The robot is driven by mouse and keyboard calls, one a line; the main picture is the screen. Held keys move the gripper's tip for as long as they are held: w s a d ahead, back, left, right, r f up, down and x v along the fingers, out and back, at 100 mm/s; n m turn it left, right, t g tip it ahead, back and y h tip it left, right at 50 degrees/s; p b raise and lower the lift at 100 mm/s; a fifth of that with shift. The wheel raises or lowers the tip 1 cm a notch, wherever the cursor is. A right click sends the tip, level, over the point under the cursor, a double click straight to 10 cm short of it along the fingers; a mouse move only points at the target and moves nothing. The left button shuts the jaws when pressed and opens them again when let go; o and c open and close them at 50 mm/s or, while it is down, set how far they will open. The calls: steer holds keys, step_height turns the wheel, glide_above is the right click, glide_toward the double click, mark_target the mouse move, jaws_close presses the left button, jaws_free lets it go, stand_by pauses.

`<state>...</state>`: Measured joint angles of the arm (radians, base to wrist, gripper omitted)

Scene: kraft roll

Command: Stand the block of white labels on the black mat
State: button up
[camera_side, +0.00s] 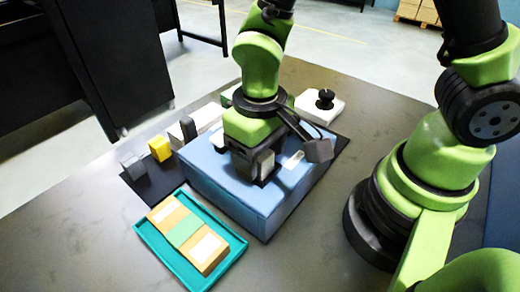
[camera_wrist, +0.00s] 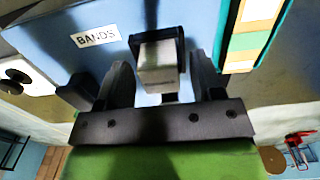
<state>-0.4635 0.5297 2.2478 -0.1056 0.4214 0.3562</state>
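A pale block (camera_wrist: 160,68), seemingly the block of white labels, is in a dark square-edged holder or opening at the blue box (camera_wrist: 60,35). It also shows as a whitish face (camera_side: 265,163) under my wrist in the side view. My gripper (camera_wrist: 160,88) points down over the blue box, with one finger on each side of the block. Narrow gaps show between fingers and block, so it looks open. The block's lower part is hidden. A black mat (camera_side: 155,187) lies left of the box in the side view, its front part bare.
A grey block (camera_side: 132,166) and a yellow block (camera_side: 160,148) stand at the mat's back edge. A teal tray (camera_side: 155,243) with tan and green blocks lies in front of the box. A white block with a black knob (camera_side: 320,106) is behind right.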

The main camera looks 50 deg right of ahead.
steer(key=r, duration=0.8)
steer(key=shift+w+r, duration=0.2)
steer(key=shift+r, duration=0.8)
steer(key=s+d+r+m+t+y, duration=0.2)
steer(key=s+d+r+m+t, duration=0.2)
steer(key=s+d+r+t, duration=0.3)
step_height(320, 180, up, 3)
steer(key=shift+s+d+f, duration=0.15)
steer(key=shift+s+d, duration=0.4)
steer(key=shift+d, duration=0.1)
steer(key=shift+o, duration=0.5)
